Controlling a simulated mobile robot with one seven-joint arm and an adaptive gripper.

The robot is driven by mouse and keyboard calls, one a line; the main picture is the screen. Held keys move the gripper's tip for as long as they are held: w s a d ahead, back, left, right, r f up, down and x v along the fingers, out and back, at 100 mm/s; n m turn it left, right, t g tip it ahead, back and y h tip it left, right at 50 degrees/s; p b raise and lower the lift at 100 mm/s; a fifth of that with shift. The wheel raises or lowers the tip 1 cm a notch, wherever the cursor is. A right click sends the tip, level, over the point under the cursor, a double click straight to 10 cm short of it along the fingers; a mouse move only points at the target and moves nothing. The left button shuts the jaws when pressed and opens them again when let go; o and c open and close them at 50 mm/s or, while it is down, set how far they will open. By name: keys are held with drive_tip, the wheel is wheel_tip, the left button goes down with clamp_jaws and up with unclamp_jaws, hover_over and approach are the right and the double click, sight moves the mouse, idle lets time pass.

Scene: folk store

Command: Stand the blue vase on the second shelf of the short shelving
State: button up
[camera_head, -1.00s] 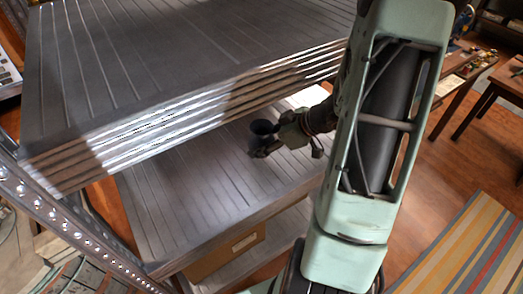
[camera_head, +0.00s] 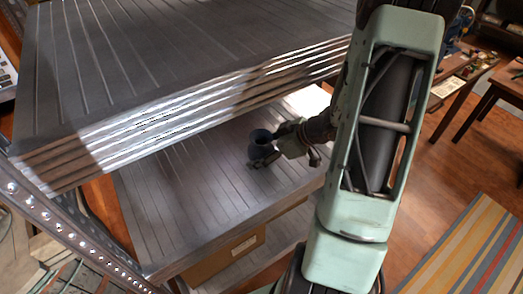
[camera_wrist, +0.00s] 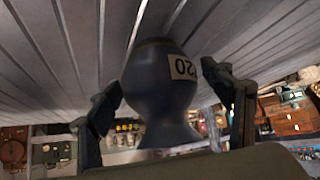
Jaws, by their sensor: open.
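The blue vase (camera_head: 259,142) stands upright on the lower grey shelf (camera_head: 190,215) seen in the head view, below the top board. In the wrist view the dark blue vase (camera_wrist: 160,85) appears upside down, with a white label reading 20, against the ribbed shelf surface. My gripper (camera_head: 268,152) is at the vase; in the wrist view its two fingers (camera_wrist: 170,95) are spread on either side of it. A gap shows between the right finger and the vase; the left finger is close to it.
The grey top board (camera_head: 190,70) overhangs the lower shelf close to my arm. A cardboard box (camera_head: 225,258) sits beneath the lower shelf. A perforated metal post (camera_head: 70,240) stands at left. A striped rug (camera_head: 455,255) and wooden tables (camera_head: 490,90) are at right.

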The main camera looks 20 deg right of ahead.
drive_tip(key=shift+r, duration=0.2)
drive_tip(key=p+v, duration=0.3)
drive_tip(key=v, duration=0.9)
drive_tip(key=shift+p, duration=0.35)
